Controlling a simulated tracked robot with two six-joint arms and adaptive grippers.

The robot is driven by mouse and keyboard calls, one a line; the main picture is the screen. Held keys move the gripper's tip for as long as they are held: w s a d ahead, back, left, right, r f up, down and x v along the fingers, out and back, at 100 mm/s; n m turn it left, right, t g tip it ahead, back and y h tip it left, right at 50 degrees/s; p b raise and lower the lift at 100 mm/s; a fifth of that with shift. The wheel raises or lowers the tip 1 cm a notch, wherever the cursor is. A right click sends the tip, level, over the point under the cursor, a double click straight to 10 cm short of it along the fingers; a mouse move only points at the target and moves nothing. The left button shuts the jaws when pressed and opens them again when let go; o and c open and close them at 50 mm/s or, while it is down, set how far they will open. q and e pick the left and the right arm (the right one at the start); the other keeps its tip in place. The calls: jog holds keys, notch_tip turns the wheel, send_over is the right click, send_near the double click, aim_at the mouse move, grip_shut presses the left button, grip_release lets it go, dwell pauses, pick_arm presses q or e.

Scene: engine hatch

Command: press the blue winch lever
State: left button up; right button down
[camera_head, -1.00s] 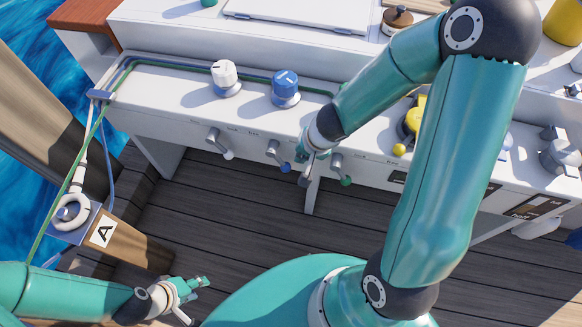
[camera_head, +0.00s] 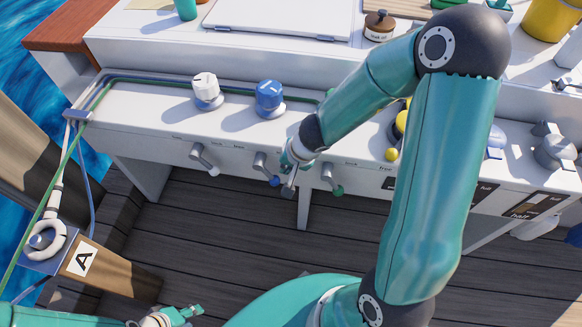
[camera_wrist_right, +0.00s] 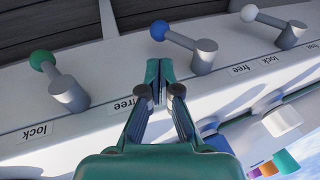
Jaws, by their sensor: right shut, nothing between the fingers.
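The blue winch lever (camera_head: 266,169) is a grey metal arm with a blue ball tip on the front face of the white console. It also shows in the right wrist view (camera_wrist_right: 180,38), pointing up and left from its grey post. My right gripper (camera_head: 289,186) is shut and empty, just right of the blue tip in the head view.
A white-tipped lever (camera_head: 203,158) and a green-tipped lever (camera_head: 331,179) flank the blue one. White (camera_head: 206,90) and blue (camera_head: 269,98) winch drums stand on the console above. A wooden block marked A (camera_head: 110,270) is at lower left. The dark deck is clear.

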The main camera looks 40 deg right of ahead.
aim_at(276, 179)
jog(key=b+x, duration=0.6)
jog(key=x, duration=0.3)
